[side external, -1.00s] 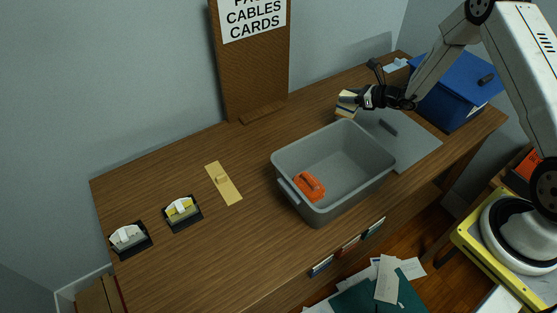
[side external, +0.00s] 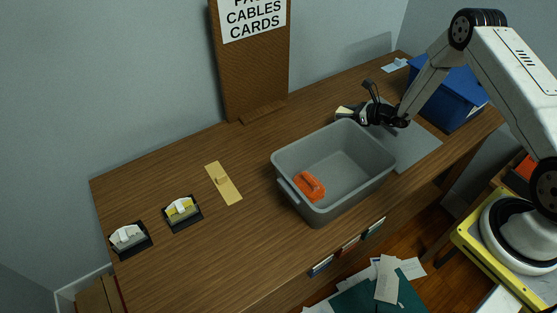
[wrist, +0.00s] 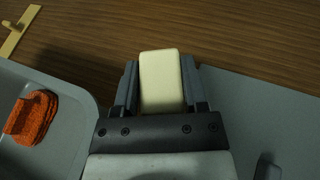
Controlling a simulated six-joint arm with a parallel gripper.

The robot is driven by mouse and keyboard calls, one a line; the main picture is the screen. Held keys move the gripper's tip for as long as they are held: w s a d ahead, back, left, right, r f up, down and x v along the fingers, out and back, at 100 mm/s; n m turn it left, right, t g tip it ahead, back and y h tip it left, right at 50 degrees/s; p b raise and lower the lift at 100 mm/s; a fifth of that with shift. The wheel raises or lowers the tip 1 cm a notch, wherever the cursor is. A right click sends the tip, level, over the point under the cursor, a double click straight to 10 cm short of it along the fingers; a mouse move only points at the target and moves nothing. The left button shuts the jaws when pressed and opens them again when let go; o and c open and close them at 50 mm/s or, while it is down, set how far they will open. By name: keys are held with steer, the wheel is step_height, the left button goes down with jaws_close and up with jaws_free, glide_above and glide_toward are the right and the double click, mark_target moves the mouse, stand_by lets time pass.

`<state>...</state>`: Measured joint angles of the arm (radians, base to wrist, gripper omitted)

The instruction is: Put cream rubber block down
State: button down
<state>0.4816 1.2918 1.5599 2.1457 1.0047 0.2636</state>
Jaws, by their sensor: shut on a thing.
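The cream rubber block (wrist: 162,80) is between the two fingers of my gripper (wrist: 160,92) in the wrist view, with its far end sticking out past the fingertips. My gripper is shut on it. In the side view my gripper (side external: 357,116) is low behind the back right corner of the grey bin (side external: 303,158). Only a small pale part of the block (side external: 343,112) shows there, close to the brown table. I cannot tell whether the block touches the table.
An orange object (side external: 309,186) lies in the grey bin. A grey mat (side external: 415,147) lies to the bin's right, with a blue box (side external: 445,95) behind. A tan plate (side external: 223,184) and two dark holders lie left. The tabletop (side external: 250,150) between is clear.

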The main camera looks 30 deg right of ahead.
steer(key=shift+f, duration=1.6)
steer(key=shift+f, duration=0.15)
steer(key=shift+c, duration=2)
jaws_free()
steer(key=shift+s+d+r, duration=0.1)
steer(key=shift+r, duration=0.1)
steer(key=v, duration=1.1)
steer(key=shift+s+d+r, duration=0.15)
steer(key=shift+s, duration=0.1)
steer(key=shift+o, duration=0.2)
